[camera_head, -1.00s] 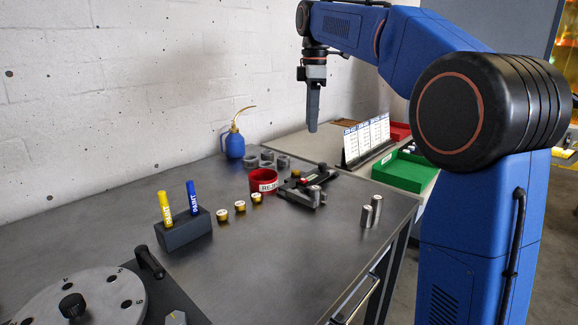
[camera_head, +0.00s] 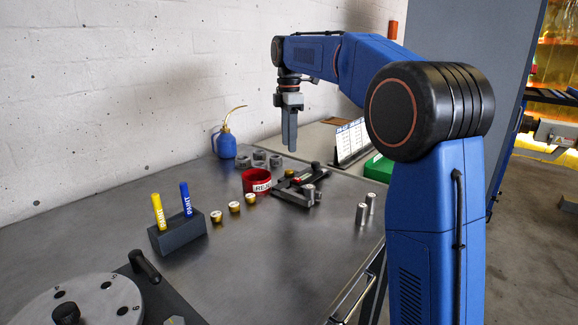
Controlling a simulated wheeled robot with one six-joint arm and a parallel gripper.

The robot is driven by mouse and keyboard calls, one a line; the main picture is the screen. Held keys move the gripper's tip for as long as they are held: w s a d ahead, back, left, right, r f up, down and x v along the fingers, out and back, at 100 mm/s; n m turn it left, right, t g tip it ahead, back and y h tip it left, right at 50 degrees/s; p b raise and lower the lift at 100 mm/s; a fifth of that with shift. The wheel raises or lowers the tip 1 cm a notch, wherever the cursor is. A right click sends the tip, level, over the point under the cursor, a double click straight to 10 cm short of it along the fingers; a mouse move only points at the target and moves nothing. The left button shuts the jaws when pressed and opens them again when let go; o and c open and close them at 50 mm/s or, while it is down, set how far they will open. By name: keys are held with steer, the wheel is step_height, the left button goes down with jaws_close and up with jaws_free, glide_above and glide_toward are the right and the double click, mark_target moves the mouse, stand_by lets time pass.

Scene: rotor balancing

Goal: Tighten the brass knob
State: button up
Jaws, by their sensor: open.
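I cannot tell which of these is the brass knob. The gripper touches none of them.
A pen block (camera_head: 178,235), a red reject cup (camera_head: 255,182), a blue bottle (camera_head: 227,145) and two steel cylinders (camera_head: 361,214) stand on the bench. The front middle of the bench (camera_head: 270,265) is clear.

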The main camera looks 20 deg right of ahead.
mark_target(289, 170)
step_height(289, 170, down, 9)
steer(key=shift+r, duration=0.1)
stand_by(0.3)
steer(key=c, duration=1.1)
